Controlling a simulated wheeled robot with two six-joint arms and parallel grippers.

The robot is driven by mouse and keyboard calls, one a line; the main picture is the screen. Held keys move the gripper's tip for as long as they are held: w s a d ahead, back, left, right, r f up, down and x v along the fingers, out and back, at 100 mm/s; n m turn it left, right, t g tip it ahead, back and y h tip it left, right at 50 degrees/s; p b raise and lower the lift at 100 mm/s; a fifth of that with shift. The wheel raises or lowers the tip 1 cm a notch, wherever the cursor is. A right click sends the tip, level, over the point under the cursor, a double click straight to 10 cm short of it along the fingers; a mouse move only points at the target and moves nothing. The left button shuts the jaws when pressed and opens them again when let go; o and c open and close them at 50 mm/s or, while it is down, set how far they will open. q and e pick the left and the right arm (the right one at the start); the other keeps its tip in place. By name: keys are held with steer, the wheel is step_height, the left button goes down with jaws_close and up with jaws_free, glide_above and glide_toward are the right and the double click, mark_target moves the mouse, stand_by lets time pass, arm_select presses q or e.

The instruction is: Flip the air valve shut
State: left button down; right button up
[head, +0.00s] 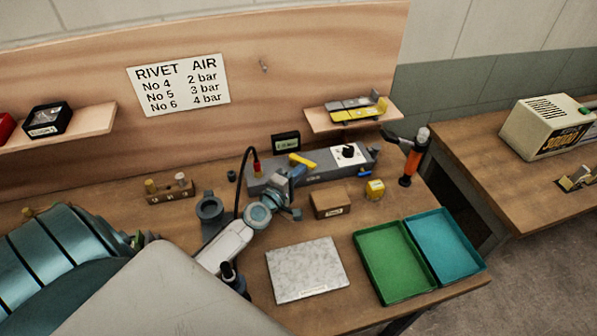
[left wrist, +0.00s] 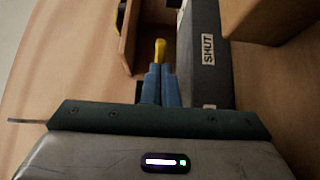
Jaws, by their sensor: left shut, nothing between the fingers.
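The air valve's yellow lever (head: 303,161) sits on top of the long grey air unit (head: 322,176) at the back of the bench, lying roughly along it. In the left wrist view a yellow tip (left wrist: 160,48) shows just past my fingertips. A SHUT label (left wrist: 208,49) is on the grey unit to the right of it. My left gripper (head: 299,172) is shut and empty, close in front of the lever. It also shows in the left wrist view (left wrist: 160,72) as blue fingers together. I cannot tell whether they touch the lever. My right gripper is not in view.
A black knob (head: 348,152) and small display (head: 286,142) are by the unit.

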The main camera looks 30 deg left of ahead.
mark_target(309, 166)
arm_select(q)
steer(key=shift+w+d, duration=0.25)
steer(key=shift+w, duration=0.1)
stand_by(0.4)
steer(key=shift+w+d, duration=0.15)
steer(key=shift+w, duration=0.15)
steer(key=shift+w+d, duration=0.3)
steer(key=shift+w, duration=0.65)
steer(key=s, duration=1.1)
steer(key=shift+w+a, duration=0.15)
